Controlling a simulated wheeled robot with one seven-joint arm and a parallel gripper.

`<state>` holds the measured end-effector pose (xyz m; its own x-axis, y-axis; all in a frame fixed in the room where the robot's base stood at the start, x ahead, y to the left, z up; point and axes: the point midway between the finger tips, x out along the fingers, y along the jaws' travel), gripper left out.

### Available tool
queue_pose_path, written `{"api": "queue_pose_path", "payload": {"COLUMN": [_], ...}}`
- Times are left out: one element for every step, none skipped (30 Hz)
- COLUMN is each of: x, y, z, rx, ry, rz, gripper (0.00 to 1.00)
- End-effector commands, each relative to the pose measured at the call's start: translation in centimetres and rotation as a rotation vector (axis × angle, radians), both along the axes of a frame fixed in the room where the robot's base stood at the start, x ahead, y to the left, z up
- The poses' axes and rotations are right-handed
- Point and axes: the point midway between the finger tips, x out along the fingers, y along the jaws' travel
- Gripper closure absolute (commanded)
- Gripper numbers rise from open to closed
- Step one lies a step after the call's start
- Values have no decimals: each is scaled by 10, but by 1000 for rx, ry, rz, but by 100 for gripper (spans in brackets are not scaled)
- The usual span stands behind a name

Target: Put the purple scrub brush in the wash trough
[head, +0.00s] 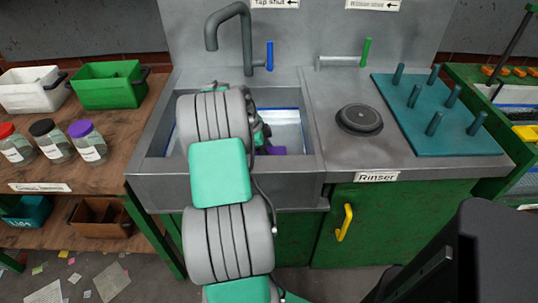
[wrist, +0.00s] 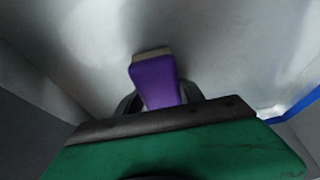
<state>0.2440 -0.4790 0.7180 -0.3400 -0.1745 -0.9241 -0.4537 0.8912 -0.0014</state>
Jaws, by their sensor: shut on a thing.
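The purple scrub brush (wrist: 155,82) is held between the dark fingers of my gripper (wrist: 160,100) in the wrist view, with its pale end pointing away over a grey metal surface. In the head view a small purple part of the brush (head: 276,150) shows inside the wash trough (head: 172,130), beside my arm. My gripper is shut on the brush and is inside the trough, below its rim. My arm hides most of the gripper and the left part of the trough. I cannot tell whether the brush touches the trough floor.
A grey tap (head: 247,40) with a blue lever stands behind the trough. To the right are a round black rinser (head: 360,119) and a teal peg board (head: 425,140). Jars with coloured lids and a green bin (head: 108,86) stand on the wooden shelf at left.

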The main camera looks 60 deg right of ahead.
Motion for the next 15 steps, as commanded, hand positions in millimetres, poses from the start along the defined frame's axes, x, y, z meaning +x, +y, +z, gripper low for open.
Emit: {"api": "queue_pose_path", "payload": {"x": [0,0,0,0,0,0,0,0,0,0,0,0,0,0,0], "y": [0,0,0,0,0,0,0,0,0,0,0,0,0,0,0], "z": [0,-1,-3,-4,-4,-3,-3,-3,-3,-3,-3,-3,-3,-3,-3], "rx": [0,0,0,0,1,1,1,1,1,1,1,1,1,1,1], "ry": [0,0,0,0,0,0,0,0,0,0,0,0,0,0,0], "rz": [0,0,0,0,0,0,0,0,0,0,0,0,0,0,0], "gripper": [100,100,100,100,54,51,48,46,43,40,38,35,33,33,33]}}
